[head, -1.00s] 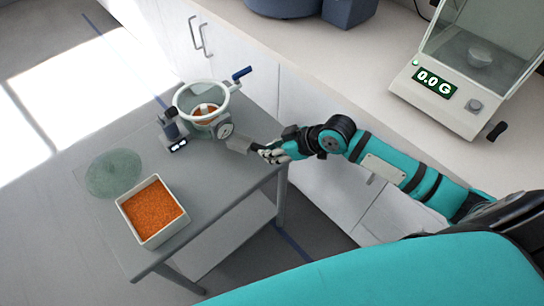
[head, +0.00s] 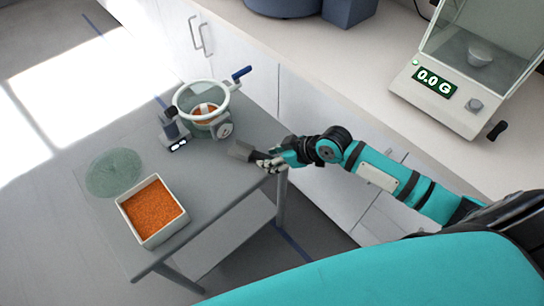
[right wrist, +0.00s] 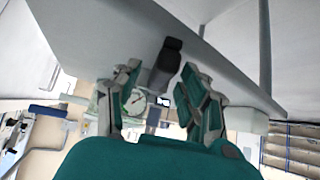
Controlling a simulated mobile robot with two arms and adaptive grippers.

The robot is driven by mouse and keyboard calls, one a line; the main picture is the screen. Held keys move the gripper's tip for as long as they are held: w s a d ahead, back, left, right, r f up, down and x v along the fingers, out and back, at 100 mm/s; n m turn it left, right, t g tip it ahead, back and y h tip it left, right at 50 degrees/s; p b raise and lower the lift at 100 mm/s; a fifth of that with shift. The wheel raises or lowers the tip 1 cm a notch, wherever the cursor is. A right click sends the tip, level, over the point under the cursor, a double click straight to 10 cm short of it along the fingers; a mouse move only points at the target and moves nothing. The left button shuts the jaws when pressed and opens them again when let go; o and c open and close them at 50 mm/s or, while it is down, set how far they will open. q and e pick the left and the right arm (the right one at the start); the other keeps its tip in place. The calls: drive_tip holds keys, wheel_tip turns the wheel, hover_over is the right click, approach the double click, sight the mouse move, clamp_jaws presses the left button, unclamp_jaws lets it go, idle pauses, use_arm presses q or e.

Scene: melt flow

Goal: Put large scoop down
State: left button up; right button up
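The large scoop (head: 241,150), dark grey, lies at the right edge of the grey table (head: 190,185). In the right wrist view the scoop (right wrist: 168,58) shows against the table surface, between and beyond my fingertips. My right gripper (head: 268,162) is at the handle end of the scoop, beside the table edge. In the right wrist view the fingers of my right gripper (right wrist: 160,82) stand apart, with a gap visible on each side of the dark handle. My left gripper is not in view.
A square white container of orange granules (head: 152,212) and a round translucent green disc (head: 114,173) are on the table. An apparatus with a white ring (head: 203,98) stands at its back. A balance reading 0.0 G (head: 470,90) sits on the white counter.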

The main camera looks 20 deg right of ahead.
drive_tip(key=shift+r, duration=0.15)
drive_tip(key=v, duration=1.2)
drive_tip(key=shift+p, duration=0.35)
